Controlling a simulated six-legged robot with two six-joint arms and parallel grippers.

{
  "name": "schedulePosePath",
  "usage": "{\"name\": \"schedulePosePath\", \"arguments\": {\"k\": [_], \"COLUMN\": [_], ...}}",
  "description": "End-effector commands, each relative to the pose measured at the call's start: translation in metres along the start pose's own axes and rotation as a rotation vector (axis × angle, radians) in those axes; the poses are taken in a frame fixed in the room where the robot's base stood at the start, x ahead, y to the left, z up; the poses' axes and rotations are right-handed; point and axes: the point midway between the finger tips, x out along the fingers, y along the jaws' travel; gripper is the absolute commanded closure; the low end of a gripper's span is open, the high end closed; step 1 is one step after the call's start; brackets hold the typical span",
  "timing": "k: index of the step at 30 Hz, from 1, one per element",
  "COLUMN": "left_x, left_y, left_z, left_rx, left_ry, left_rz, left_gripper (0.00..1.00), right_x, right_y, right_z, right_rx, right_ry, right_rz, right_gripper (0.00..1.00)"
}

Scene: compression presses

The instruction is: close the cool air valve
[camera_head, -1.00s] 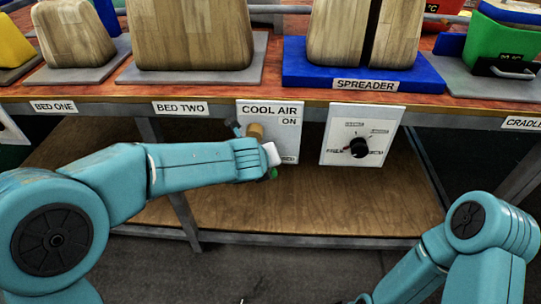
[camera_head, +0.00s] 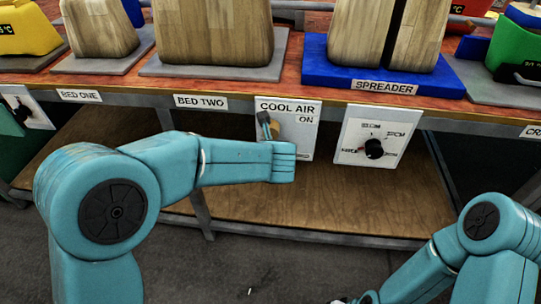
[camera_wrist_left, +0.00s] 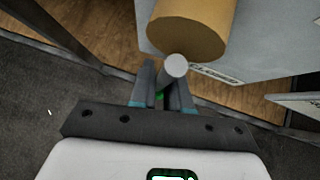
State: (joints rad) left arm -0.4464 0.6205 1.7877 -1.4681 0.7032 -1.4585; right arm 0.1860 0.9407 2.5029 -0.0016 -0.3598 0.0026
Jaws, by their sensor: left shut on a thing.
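The cool air valve is on a white panel (camera_head: 304,139) lettered "COOL AIR" and "ON", under the table edge. Its brass-coloured hub (camera_head: 275,129) is partly hidden by my arm. In the left wrist view the hub (camera_wrist_left: 190,26) is a large tan cylinder, with a grey round handle (camera_wrist_left: 174,66) beside it. My left gripper (camera_wrist_left: 161,86) is shut on this handle. In the head view the left gripper (camera_head: 265,121) shows as dark fingers at the hub's upper left. A "CLOSED" label (camera_wrist_left: 216,75) shows on the panel.
A second white panel (camera_head: 375,137) with a black knob is right of the valve. Above are the table edge (camera_head: 230,87) and the blue spreader base (camera_head: 330,72). A wooden lower shelf (camera_head: 330,205) lies below, with a table leg (camera_head: 200,212) at left.

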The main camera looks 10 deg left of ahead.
Motion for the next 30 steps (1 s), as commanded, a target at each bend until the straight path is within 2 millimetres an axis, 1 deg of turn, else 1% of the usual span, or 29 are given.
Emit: {"name": "schedulePosePath", "arguments": {"k": [5,6,7,8,16,19,20,23,30], "left_x": [0.000,0.000,0.000,0.000,0.000,-0.007,-0.011,-0.031,-0.097], "left_y": [0.002,0.002,0.002,0.002,0.001,0.000,0.000,0.000,0.000], "left_z": [0.001,0.001,0.001,0.001,0.001,0.002,0.002,0.004,0.005], "left_rx": [-0.001,-0.002,-0.002,-0.002,-0.001,-0.001,-0.001,-0.001,0.000], "left_ry": [-0.002,-0.002,-0.002,-0.001,0.000,-0.001,-0.001,-0.002,-0.003], "left_rz": [0.004,0.004,0.004,0.003,0.001,0.000,0.000,-0.002,-0.003], "left_gripper": [1.00,0.80,0.70,0.64,0.64,0.64,0.64,0.64,0.64], "right_x": [0.000,0.000,0.000,0.000,0.000,-0.003,-0.004,-0.010,-0.029], "right_y": [0.000,0.000,0.000,0.000,0.000,-0.001,-0.002,-0.005,-0.015], "right_z": [0.000,0.000,0.000,0.000,0.000,0.000,0.001,0.002,0.007], "right_rx": [0.000,0.000,0.000,0.000,0.001,0.000,-0.001,-0.004,-0.017], "right_ry": [0.000,0.000,0.000,0.000,0.000,-0.001,-0.001,-0.005,-0.017], "right_rz": [0.000,0.000,0.000,0.000,0.000,0.000,0.000,0.000,-0.002], "right_gripper": [0.57,0.57,0.57,0.57,0.57,0.57,0.57,0.57,0.57]}}
